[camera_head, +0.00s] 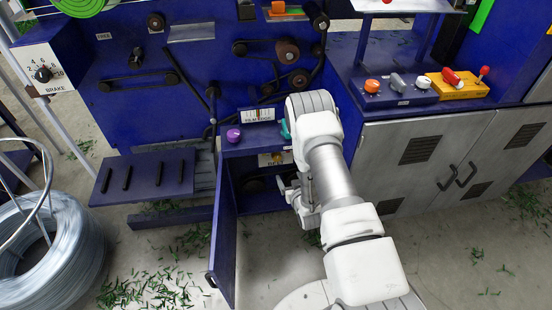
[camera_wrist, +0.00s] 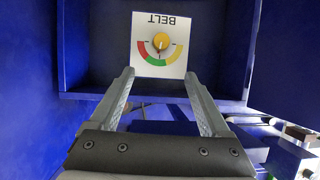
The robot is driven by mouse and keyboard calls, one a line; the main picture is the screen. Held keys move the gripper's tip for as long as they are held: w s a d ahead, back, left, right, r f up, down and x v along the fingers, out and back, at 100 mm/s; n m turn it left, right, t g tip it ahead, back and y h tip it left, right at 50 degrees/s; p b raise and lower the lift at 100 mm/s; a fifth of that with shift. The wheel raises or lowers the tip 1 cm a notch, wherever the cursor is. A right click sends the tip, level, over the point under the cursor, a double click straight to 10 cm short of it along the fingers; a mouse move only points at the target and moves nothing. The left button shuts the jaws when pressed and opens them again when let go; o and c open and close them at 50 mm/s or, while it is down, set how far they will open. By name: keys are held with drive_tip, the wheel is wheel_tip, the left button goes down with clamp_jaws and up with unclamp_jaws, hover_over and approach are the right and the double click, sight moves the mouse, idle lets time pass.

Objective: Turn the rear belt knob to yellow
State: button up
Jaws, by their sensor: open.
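The belt knob (camera_wrist: 161,41) is a small round yellow-orange knob on a white plate marked BELT (camera_wrist: 150,20), which appears upside down in the wrist view. A coloured arc with red, yellow and green parts runs under the knob there. I cannot tell exactly which colour its pointer faces. In the head view my gripper is mostly hidden.
The blue cabinet door (camera_head: 223,225) stands open to the left of my arm. A shelf with a purple knob (camera_head: 234,135) and a teal knob (camera_head: 285,129) is above the opening. A wire coil (camera_head: 60,265) stands at the left.

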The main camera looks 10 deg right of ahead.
sight(277, 159)
drive_tip(key=b+x, duration=0.2)
drive_tip(key=x, duration=0.3)
drive_tip(key=b+x, duration=0.2)
drive_tip(key=x, duration=0.4)
drive_tip(key=f+b+x, duration=0.1)
drive_tip(key=b+x, duration=0.1)
drive_tip(key=x, duration=0.3)
drive_tip(key=shift+w+a+f, duration=0.1)
drive_tip(key=shift+f, duration=0.1)
drive_tip(key=shift+w+f+b, duration=0.1)
drive_tip(key=shift+w+b, duration=0.2)
drive_tip(key=shift+w, duration=0.25)
drive_tip(key=shift+c, duration=0.3)
clamp_jaws()
